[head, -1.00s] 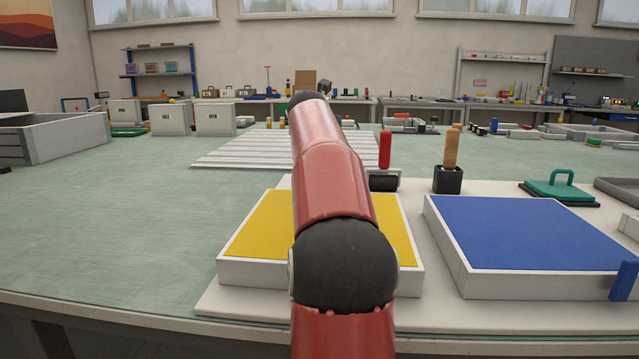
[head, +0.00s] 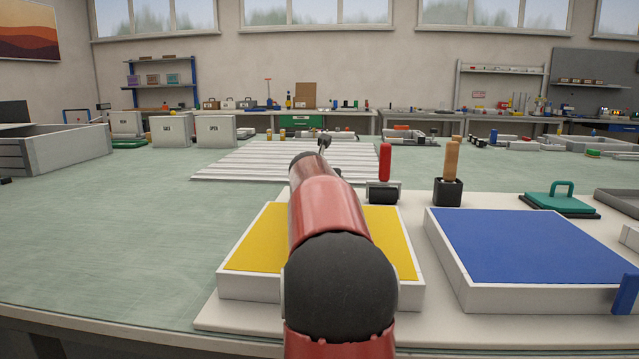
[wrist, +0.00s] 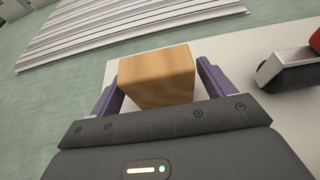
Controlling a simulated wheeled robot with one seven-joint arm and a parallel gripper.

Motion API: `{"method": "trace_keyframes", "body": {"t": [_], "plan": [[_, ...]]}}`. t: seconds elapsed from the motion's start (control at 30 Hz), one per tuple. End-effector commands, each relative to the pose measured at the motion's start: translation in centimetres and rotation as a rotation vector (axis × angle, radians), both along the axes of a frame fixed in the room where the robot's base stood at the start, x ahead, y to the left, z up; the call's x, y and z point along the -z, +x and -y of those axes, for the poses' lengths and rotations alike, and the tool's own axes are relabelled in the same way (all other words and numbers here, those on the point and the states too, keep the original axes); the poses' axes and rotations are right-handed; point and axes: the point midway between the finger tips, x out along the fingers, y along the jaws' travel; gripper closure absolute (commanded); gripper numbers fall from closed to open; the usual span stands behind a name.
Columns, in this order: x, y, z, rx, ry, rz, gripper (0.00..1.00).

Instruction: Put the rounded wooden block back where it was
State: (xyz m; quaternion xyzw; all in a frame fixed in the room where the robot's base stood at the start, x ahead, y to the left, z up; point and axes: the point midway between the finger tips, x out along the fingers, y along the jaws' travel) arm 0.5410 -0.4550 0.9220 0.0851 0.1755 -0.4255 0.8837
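A light wooden block (wrist: 157,76) sits between the two purple fingers of my gripper (wrist: 160,82) in the wrist view. The fingers lie close against its left and right sides, and it appears gripped. Its visible faces look flat; any rounded part is hidden. Behind it show a corner of the white board (wrist: 228,75) and the green tabletop. I cannot tell whether the block touches the surface below. In the head view, my red and black arm hides the block and the gripper fingers.
A yellow pad (head: 262,240) and a blue pad (head: 535,245) lie on the white board. A red-handled roller (head: 384,165), a black holder with wooden handles (head: 448,190) and a green-handled block (head: 560,203) stand behind them. A ribbed pale panel (head: 250,162) lies beyond.

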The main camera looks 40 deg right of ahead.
Motion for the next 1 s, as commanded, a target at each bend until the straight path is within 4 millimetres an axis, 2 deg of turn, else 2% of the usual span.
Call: {"method": "trace_keyframes", "body": {"t": [0.27,0.47,0.5,0.73,1.0], "plan": [[0.0,0.0,0.0,0.000,0.000,0.000,0.15],[0.9,0.0,0.0,-0.001,-0.001,0.001,0.15],[-0.1,-0.5,-0.7,-0.002,-0.003,0.003,0.15],[-2.0,-2.3,-4.2,-0.004,-0.002,0.001,0.15],[-2.9,-3.7,-6.0,-0.001,0.000,0.000,0.15]]}}
